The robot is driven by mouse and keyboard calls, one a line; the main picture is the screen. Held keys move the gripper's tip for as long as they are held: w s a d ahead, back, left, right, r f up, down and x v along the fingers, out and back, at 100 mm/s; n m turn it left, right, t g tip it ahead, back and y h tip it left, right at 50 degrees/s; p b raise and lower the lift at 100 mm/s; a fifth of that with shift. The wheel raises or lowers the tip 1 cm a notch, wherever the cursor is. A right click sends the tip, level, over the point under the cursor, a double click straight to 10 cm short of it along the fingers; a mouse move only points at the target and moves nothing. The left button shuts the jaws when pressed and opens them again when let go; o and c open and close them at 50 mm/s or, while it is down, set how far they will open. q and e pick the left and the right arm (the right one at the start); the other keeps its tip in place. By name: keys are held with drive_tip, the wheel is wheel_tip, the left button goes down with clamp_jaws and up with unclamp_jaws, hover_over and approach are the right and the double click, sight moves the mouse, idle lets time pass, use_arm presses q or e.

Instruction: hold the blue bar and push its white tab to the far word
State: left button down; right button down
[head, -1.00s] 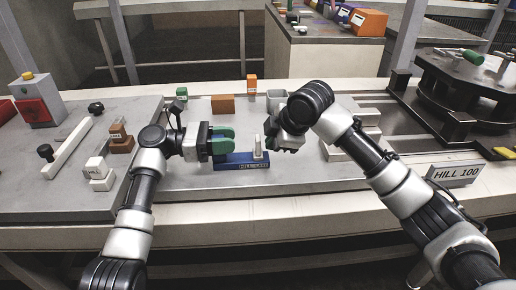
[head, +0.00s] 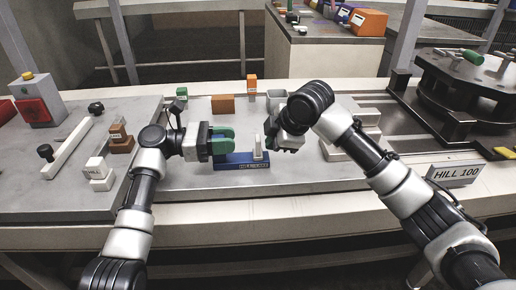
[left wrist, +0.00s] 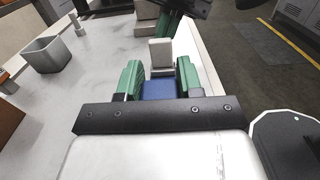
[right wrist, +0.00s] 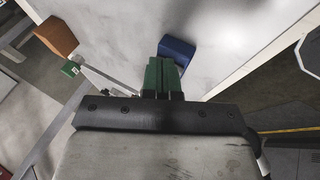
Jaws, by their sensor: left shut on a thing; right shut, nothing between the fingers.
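The blue bar (head: 230,164) lies on the pale plate, with small lettering on its front face; HILL is the first word, and the second is too small to read surely. Its upright white tab (head: 257,148) stands toward the right end. My left gripper (head: 222,140) is shut on the bar's left part; in the left wrist view the bar (left wrist: 158,89) shows between the green fingers, with the tab (left wrist: 161,54) beyond. My right gripper (right wrist: 162,76) is shut and empty, close to the bar's end (right wrist: 178,50). In the head view its fingers are mostly hidden, just right of the tab.
Behind the bar stand a brown block (head: 223,104), an orange block (head: 252,84) and a grey open box (head: 276,98). Pale stepped blocks (head: 350,140) stand to the right. The plate in front of the bar is clear.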

sight(259, 140)
use_arm(q)
drive_tip(key=shift+f, duration=0.15)
use_arm(e)
drive_tip(key=shift+a, duration=0.15)
idle(0.4)
drive_tip(key=shift+a, duration=1.9)
drive_tip(key=shift+d+r, duration=0.1)
drive_tip(key=shift+d, duration=0.55)
wheel_tip(259, 140, up, 7)
use_arm(q)
drive_tip(key=c, duration=0.6)
unclamp_jaws()
drive_tip(key=shift+c, duration=0.2)
